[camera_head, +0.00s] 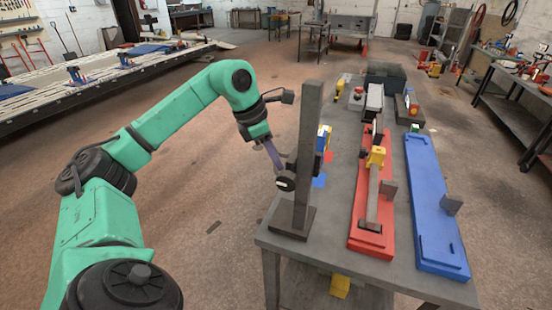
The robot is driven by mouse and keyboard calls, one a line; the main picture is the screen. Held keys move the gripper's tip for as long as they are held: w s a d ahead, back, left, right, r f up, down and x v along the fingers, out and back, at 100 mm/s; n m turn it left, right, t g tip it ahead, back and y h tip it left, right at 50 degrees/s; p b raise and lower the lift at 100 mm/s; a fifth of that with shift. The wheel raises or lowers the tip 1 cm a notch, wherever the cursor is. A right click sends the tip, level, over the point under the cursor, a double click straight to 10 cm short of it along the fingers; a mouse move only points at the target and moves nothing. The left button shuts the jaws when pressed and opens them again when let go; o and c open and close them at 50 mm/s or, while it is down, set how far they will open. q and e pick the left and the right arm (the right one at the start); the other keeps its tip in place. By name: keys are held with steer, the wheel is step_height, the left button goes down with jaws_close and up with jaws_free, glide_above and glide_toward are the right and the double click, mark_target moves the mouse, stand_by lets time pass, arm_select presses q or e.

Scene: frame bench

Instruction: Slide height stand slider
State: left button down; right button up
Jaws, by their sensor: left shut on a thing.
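The height stand (307,130) is a tall dark grey post, upright on a flat square base at the near left corner of the bench. Its slider (286,183) shows as a dark round knob with a pale mark, at the left side of the post, below mid-height. My left gripper (278,168) reaches down from the left and is shut on the slider, its fingertips just above the knob. The post hides part of the slider. My right gripper is not in view.
Right of the stand on the grey bench (334,215) lie a red fixture (371,240) with a grey bar and yellow block, and a blue fixture (426,190). A yellow and blue item is partly hidden behind the post. Open floor lies left of the bench.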

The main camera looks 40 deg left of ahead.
arm_select(q)
step_height(320, 180, up, 8)
steer(key=p, duration=0.5)
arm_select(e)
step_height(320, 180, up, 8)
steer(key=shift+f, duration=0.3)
arm_select(q)
steer(key=c, duration=0.9)
jaws_free()
steer(key=shift+f, duration=0.1)
steer(key=shift+w+a+f, duration=0.1)
steer(key=shift+w+a, duration=0.05)
steer(key=shift+a, duration=0.05)
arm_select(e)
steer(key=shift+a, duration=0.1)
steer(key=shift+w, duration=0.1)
